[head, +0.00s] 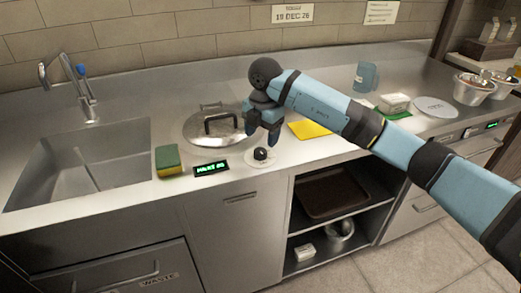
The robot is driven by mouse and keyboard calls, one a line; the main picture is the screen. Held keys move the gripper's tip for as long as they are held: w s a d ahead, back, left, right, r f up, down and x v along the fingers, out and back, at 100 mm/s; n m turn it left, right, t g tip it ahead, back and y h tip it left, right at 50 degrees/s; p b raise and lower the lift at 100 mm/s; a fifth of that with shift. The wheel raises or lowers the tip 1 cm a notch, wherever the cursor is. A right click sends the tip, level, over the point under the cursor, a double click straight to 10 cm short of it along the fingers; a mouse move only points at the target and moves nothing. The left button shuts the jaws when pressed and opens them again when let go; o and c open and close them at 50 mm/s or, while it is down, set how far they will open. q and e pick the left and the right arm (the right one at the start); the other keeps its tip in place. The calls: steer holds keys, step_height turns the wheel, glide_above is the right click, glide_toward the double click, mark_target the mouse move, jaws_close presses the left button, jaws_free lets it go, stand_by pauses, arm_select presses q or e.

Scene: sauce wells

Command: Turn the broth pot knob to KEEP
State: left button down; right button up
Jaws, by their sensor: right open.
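The broth pot (203,130) is set in the counter, with a round steel lid and a dark handle (221,122). Its black knob (261,154) sits on a pale round dial plate at the counter's front edge. A small display (211,168) with green characters lies left of the knob; its text is too small to read surely. My right gripper (262,137) points down just above the knob, open, with its fingers close to it. I cannot tell whether they touch it. The knob's setting marks are too small to read. My left gripper is not in view.
A green and yellow sponge (168,161) lies left of the display, by the sink (78,165). A yellow cloth (309,129) lies right of the gripper. A blue cup (366,76), a white block (394,102) and metal bowls (473,88) stand farther right.

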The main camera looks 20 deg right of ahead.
mark_target(261, 150)
step_height(261, 150, down, 5)
steer(key=shift+w+a+f, duration=0.15)
steer(key=shift+f, duration=0.05)
steer(key=c, duration=0.9)
